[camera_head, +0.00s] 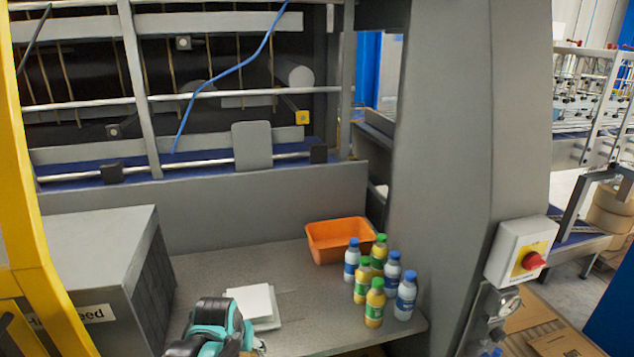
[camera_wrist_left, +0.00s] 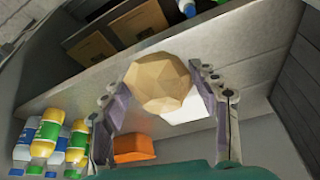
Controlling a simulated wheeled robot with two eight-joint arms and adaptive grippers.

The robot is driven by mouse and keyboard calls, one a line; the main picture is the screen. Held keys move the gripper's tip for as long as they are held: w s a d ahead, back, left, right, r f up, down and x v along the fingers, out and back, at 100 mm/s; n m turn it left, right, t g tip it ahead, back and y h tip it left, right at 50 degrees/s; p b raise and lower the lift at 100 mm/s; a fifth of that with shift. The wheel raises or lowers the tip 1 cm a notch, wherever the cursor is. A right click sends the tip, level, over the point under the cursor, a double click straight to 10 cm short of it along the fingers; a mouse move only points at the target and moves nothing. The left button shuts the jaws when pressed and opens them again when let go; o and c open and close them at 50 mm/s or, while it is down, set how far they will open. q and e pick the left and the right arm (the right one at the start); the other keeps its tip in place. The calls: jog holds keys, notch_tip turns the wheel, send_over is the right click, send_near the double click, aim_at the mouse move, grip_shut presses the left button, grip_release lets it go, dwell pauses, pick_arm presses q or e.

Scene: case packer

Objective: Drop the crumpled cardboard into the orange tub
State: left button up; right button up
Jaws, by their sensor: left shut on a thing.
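The crumpled cardboard (camera_wrist_left: 160,82) is a tan, faceted ball in the left wrist view. My left gripper (camera_wrist_left: 163,92) is shut on it, with one finger on each side. In the head view my left gripper (camera_head: 212,335) is low in the picture, left of and nearer than the orange tub; the cardboard cannot be clearly made out there. The orange tub (camera_head: 322,254) stands at the back right of the grey table, apart from the gripper. It also shows in the left wrist view (camera_wrist_left: 133,149), low and left of the ball. My right gripper is not in view.
Several bottles with green and blue caps (camera_head: 374,307) stand just in front and right of the tub. White flat pieces (camera_head: 252,301) lie on the table (camera_head: 205,270) by my left gripper. A grey box (camera_head: 100,245) stands at the left, a grey pillar (camera_head: 450,150) at the right.

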pick_arm(q)
jog(key=shift+s+f, duration=0.25)
jog(key=shift+s, duration=0.3)
jog(key=shift+s+f, duration=0.2)
jog(key=shift+s, duration=0.3)
jog(key=shift+s+f, duration=0.1)
jog(key=shift+f, duration=0.05)
jog(key=shift+a, duration=0.1)
